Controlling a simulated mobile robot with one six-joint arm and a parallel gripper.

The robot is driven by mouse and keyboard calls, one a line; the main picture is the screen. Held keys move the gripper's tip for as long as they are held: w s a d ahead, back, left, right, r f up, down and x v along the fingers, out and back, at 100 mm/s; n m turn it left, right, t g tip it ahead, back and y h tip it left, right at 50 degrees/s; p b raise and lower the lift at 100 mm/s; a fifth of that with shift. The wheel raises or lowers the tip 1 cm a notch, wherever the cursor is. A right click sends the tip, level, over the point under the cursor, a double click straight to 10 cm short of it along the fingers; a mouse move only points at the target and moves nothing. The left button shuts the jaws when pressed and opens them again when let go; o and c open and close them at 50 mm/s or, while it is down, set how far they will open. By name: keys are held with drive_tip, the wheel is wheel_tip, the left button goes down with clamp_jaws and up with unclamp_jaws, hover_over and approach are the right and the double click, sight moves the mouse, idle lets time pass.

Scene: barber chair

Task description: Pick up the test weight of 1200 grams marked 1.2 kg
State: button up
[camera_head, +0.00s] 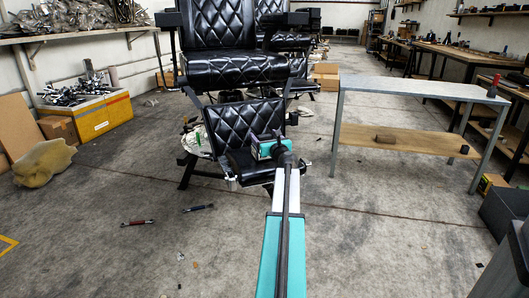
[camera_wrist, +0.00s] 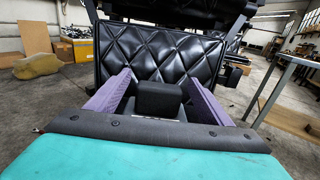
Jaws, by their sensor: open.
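A dark, blocky object (camera_wrist: 160,100) with rounded edges, which may be the test weight, stands between my fingers in the wrist view. No 1.2 kg marking can be read on it. Behind it rises the black quilted footrest pad (camera_wrist: 150,50) of the barber chair, also seen in the head view (camera_head: 243,118). My gripper (camera_wrist: 158,80) is open, with one purple finger on each side of the block. I cannot tell whether either finger touches it. In the head view my gripper (camera_head: 267,148) is at the footrest, and the block cannot be made out there.
The chair seat (camera_head: 235,67) overhangs behind the footrest. Two tools (camera_head: 137,222) (camera_head: 198,208) lie on the floor at left. The front floor is mostly clear.

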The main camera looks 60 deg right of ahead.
clamp_jaws()
drive_tip(key=shift+r, duration=0.1)
idle(0.3)
drive_tip(key=shift+r, duration=0.15)
drive_tip(key=shift+r+p, duration=1.3)
drive_tip(key=shift+r, duration=0.3)
drive_tip(key=s+a+r+p, duration=0.1)
drive_tip(key=s+a+p, duration=0.3)
drive_tip(key=s+a, duration=0.6)
drive_tip(key=shift+a+r, duration=0.2)
drive_tip(key=shift+a, duration=1.05)
